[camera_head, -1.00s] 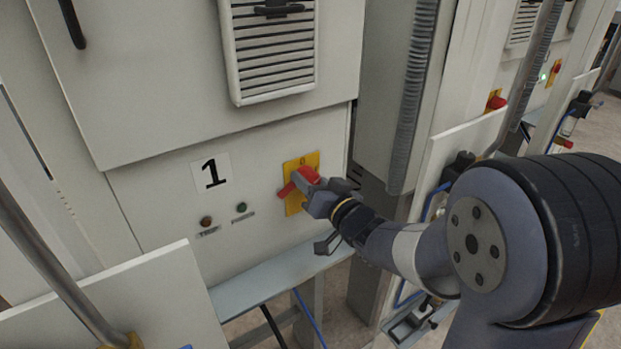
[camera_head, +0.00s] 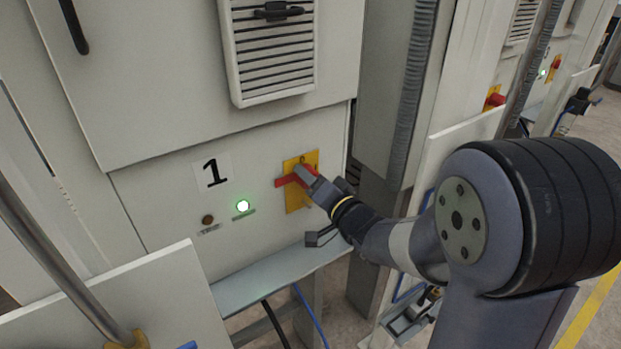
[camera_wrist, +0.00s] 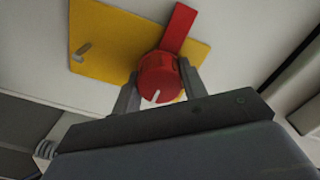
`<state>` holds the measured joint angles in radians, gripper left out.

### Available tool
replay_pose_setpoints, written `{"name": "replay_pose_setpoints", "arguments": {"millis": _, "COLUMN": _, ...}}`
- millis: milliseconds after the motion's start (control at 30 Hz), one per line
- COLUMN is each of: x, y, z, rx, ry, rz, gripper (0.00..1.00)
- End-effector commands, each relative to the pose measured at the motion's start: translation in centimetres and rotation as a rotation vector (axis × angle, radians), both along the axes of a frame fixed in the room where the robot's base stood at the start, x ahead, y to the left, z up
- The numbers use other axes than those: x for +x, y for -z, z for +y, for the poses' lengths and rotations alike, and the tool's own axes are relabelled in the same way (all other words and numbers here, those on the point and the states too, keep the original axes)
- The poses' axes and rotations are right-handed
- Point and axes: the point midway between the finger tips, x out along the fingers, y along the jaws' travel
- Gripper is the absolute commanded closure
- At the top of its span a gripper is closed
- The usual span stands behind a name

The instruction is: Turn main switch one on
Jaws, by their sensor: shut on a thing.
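Main switch one is a red rotary handle (camera_head: 287,181) on a yellow plate (camera_head: 298,209), on the grey cabinet front beside the label "1" (camera_head: 211,173). Its red arm points left in the head view. My gripper (camera_head: 303,173) is at the handle from the lower right. In the wrist view the red knob (camera_wrist: 158,78) sits between the two fingers of my gripper (camera_wrist: 159,92), which are shut on it. The green lamp (camera_head: 243,206) below the label is lit. The other lamp (camera_head: 208,219), to its left, is dark.
A vent grille (camera_head: 272,50) is above the switch. A grey ledge (camera_head: 275,283) runs below it, with a blue cable (camera_head: 309,315) beneath. A metal pipe (camera_head: 55,265) crosses the lower left. Another cabinet with a red switch (camera_head: 495,99) stands to the right.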

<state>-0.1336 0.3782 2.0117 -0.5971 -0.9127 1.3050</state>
Motion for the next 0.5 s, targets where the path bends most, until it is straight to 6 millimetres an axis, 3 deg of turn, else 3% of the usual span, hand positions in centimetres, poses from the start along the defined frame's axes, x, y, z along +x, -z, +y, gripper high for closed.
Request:
{"name": "replay_pose_setpoints", "arguments": {"millis": 300, "x": 0.00, "y": 0.03, "z": 0.00, "rx": 0.003, "ry": 0.000, "rz": 0.002, "gripper": 0.82}}
{"name": "replay_pose_setpoints", "arguments": {"millis": 333, "x": 0.00, "y": 0.03, "z": 0.00, "rx": 0.003, "ry": 0.001, "rz": 0.003, "gripper": 0.57}}
{"name": "replay_pose_setpoints", "arguments": {"millis": 500, "x": 0.00, "y": 0.03, "z": 0.00, "rx": 0.002, "ry": 0.001, "rz": 0.002, "gripper": 0.43}}
